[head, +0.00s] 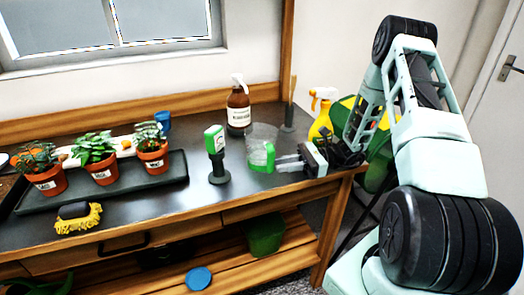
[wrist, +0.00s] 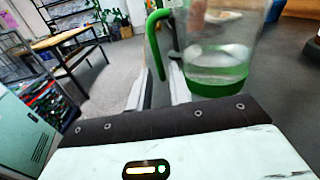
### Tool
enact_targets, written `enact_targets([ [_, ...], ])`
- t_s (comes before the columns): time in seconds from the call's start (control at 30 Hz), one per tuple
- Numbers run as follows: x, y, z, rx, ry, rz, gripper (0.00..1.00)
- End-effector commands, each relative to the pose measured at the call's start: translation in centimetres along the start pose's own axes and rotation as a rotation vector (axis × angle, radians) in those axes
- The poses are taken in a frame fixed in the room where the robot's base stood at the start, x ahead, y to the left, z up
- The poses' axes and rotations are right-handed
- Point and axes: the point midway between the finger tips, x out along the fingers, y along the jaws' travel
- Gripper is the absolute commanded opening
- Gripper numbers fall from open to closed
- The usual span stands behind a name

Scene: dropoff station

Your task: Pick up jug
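The jug (head: 263,135) is clear with a green handle and stands upright on the dark bench top. In the wrist view the jug (wrist: 222,45) fills the upper right, with some clear content and a green base. Its green handle (wrist: 152,45) hangs down on the jug's left side. My gripper (head: 284,163) is just right of the jug, low over the bench, fingers pointing at it. The wrist view shows the fingers (wrist: 158,88) apart, with the handle's lower end appearing between them. I cannot tell whether either finger touches it.
A green-and-white labelled item (head: 215,140) stands on a dark base left of the jug. A brown spray bottle (head: 238,107) is behind it, and a yellow spray bottle (head: 321,115) is behind my gripper. Potted plants sit on a black tray (head: 120,192).

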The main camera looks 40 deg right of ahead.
Motion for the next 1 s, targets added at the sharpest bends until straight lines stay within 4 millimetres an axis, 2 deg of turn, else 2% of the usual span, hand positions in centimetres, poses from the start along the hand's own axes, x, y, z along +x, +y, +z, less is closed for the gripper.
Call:
enact_targets([
  [0.3, 4.2, 0.1, 0.1, 0.002, 0.000, 0.003, 0.20],
  [0.53, 4.4, 0.1, 0.0, 0.001, 0.000, 0.001, 0.20],
  [0.6, 4.4, 0.1, 0.0, 0.001, 0.000, 0.001, 0.00],
  [1.0, 4.4, 0.0, 0.1, -0.001, -0.001, 0.001, 0.00],
])
